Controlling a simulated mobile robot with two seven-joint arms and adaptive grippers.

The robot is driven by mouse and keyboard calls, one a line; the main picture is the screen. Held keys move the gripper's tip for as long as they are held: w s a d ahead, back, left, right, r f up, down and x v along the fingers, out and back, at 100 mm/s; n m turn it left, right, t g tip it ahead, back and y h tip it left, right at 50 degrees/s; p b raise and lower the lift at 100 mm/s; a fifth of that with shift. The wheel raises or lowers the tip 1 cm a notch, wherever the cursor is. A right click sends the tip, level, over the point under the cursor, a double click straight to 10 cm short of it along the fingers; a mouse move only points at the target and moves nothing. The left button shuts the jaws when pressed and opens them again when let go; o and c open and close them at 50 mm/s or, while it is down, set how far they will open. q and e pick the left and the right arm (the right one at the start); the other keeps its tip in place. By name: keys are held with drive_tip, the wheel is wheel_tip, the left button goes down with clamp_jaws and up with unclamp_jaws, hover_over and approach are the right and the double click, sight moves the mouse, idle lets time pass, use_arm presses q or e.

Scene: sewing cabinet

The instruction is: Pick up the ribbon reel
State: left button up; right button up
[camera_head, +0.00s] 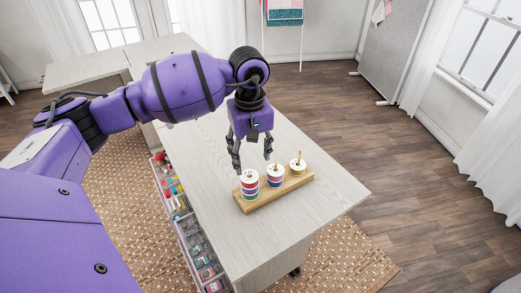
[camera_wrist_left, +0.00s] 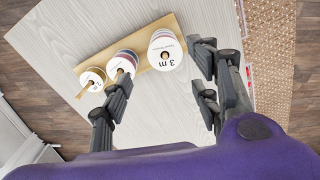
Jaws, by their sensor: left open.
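Three spindles of ribbon reels stand on a wooden base (camera_head: 270,195) on the table. The left reel stack (camera_head: 249,184) has white, red, green and purple bands. The middle stack (camera_head: 275,176) and the right stack (camera_head: 297,168) stand beside it, with wooden pegs showing above them. In the left wrist view the largest reel (camera_wrist_left: 165,53) is marked "3 m", and two smaller ones sit to its left. My left gripper (camera_head: 252,163) is open and empty, fingers pointing down, just above and behind the left and middle stacks. It also shows in the left wrist view (camera_wrist_left: 160,88). My right gripper is out of view.
The pale wooden tabletop (camera_head: 208,150) is otherwise clear around the base. Clear drawers (camera_head: 196,245) with sewing supplies are along the table's left side. A woven rug (camera_head: 125,190) lies beneath; a grey board (camera_head: 395,50) stands at the back right.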

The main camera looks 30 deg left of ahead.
sight(251, 173)
use_arm(q)
drive_tip(key=f, duration=0.4)
drive_tip(key=f+p, duration=0.1)
drive_tip(key=f, duration=0.1)
drive_tip(key=shift+s+f, duration=0.25)
drive_tip(key=shift+f, duration=0.25)
drive_tip(key=c, duration=1)
drive_tip(key=shift+c, duration=0.2)
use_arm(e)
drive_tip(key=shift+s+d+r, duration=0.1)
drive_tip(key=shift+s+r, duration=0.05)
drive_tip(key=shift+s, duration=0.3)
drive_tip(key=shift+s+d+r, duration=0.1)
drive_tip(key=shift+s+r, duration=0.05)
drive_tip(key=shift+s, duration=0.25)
